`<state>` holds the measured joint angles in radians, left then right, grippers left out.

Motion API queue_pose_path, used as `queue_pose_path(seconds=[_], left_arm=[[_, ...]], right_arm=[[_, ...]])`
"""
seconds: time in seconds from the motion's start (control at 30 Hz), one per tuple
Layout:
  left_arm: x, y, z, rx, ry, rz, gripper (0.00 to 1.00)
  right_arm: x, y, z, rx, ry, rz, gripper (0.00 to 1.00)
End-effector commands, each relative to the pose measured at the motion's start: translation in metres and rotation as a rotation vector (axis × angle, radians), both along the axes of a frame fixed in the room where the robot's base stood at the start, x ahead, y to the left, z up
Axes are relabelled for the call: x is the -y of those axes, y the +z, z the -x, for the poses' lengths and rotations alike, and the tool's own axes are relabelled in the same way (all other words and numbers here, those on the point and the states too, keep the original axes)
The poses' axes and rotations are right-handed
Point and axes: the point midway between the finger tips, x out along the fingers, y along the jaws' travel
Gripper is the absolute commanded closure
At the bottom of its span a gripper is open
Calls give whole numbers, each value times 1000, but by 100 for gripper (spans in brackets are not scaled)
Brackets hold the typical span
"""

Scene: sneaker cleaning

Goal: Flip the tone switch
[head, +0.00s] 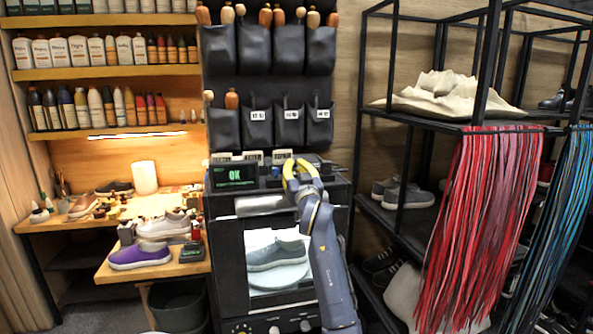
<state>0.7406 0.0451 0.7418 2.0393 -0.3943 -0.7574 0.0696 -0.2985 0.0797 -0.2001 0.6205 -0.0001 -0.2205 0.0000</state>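A dark machine cabinet (226,240) stands in the middle of the head view, with a green "OK" display (235,174) at its upper left. I cannot single out the tone switch; small controls on the top are partly hidden by the gripper. Knobs (275,329) show at the cabinet's bottom edge. My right gripper is not in view.
A grey shoe (277,253) sits behind the cabinet's window. Dark pouches with brushes (257,128) hang above. A wooden bench with a purple shoe (140,256) is at the left. A black rack with red strips (485,210) is at the right.

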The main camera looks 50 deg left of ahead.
Motion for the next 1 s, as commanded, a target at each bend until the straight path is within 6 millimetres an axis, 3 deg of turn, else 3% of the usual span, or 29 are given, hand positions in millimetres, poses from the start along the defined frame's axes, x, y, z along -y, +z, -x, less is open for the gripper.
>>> queue_pose_path(seconds=[0.2,0.7,1.0], left_arm=[[11,32,-6,6,-13,-2,100],[76,-7,21,0,-14,0,100],[91,-16,28,0,-12,-2,100]], right_arm=[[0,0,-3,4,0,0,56],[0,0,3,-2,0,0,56],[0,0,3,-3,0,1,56]])
